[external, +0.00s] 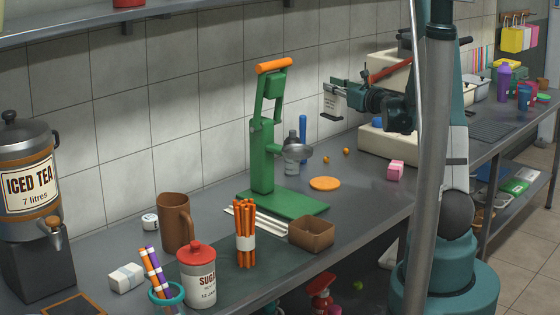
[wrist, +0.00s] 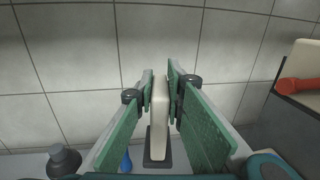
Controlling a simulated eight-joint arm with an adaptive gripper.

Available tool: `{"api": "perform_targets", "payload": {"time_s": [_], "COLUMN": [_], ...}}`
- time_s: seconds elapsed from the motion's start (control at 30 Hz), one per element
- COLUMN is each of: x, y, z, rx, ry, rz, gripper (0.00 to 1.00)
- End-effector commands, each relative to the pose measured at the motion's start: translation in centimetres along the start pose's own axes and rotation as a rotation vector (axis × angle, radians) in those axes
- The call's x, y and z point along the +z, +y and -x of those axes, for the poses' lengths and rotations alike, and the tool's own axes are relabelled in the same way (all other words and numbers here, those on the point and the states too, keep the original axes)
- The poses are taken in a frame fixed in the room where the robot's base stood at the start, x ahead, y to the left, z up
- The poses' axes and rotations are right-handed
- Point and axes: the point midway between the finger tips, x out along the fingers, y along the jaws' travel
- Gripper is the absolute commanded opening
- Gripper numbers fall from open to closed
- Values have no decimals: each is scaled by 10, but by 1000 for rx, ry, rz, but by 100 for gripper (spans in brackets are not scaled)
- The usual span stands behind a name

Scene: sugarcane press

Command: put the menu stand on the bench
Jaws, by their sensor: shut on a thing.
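The menu stand (external: 332,105) is a pale upright card with faint marks, held in the air above the bench (external: 372,195) near the tiled wall. In the wrist view the menu stand (wrist: 159,118) is seen edge-on, cream coloured with a dark foot below. My gripper (external: 342,88) is shut on it, with green finger pads (wrist: 160,92) on both sides.
A green press (external: 263,155) with an orange handle stands left of my gripper. An orange disc (external: 325,184), a pink block (external: 395,170) and a brown box (external: 312,233) lie on the bench. Bare bench shows between the disc and the pink block.

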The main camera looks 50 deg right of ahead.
Motion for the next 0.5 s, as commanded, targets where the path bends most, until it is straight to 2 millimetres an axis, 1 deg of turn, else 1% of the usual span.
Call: {"api": "perform_targets", "payload": {"time_s": [0.03, 0.1, 0.4, 0.5], "x": [-6, -13, -44, -54], "y": [-10, -21, -64, -75], "z": [3, 7, 32, 41], "rx": [9, 28, 109, 133], "ry": [0, 0, -1, -1], "rz": [0, 0, 1, 1], "gripper": [0, 0, 0, 0]}}
